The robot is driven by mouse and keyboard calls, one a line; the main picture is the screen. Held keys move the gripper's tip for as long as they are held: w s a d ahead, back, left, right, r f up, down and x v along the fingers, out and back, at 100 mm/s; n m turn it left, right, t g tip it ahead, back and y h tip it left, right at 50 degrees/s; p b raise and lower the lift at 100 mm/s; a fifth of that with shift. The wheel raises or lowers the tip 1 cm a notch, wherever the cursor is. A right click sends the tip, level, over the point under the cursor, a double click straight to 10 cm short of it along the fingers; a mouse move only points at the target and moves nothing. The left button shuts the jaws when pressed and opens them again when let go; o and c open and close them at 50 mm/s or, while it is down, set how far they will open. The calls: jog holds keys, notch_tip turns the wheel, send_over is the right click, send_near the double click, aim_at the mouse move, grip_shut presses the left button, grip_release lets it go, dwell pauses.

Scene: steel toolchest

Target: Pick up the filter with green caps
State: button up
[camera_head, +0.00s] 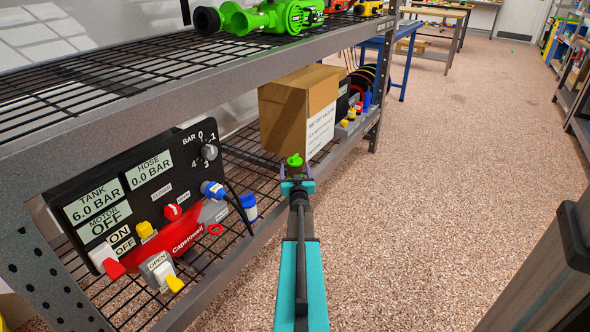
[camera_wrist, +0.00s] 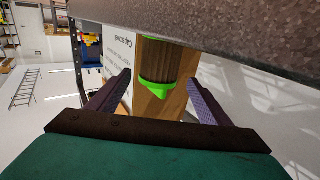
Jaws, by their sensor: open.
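The filter shows a green cap (camera_head: 294,160) on the lower shelf side in the head view; my gripper hides most of its body. In the wrist view the filter (camera_wrist: 165,62) has a brown pleated body with a pointed green cap facing my gripper. My gripper (camera_head: 296,174) is open, its purple fingers on either side of the cap. In the wrist view, my gripper (camera_wrist: 160,82) has a gap between each finger and the filter.
A cardboard box (camera_head: 282,115) stands just behind the filter on the lower shelf. The upper shelf's front beam (camera_head: 220,88) runs above.

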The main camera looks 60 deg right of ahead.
aim_at(295, 162)
dwell(0.3)
jog(key=shift+f+b+x, duration=0.15)
jog(key=shift+b+x, duration=0.35)
jog(key=shift+x, duration=0.35)
jog(key=shift+f+b+x, duration=0.1)
jog(key=shift+b+x, duration=0.4)
jog(key=shift+x, duration=1.25)
jog(key=shift+s+r, duration=0.1)
jog(key=shift+r, duration=0.1)
jog(key=c, duration=1.1)
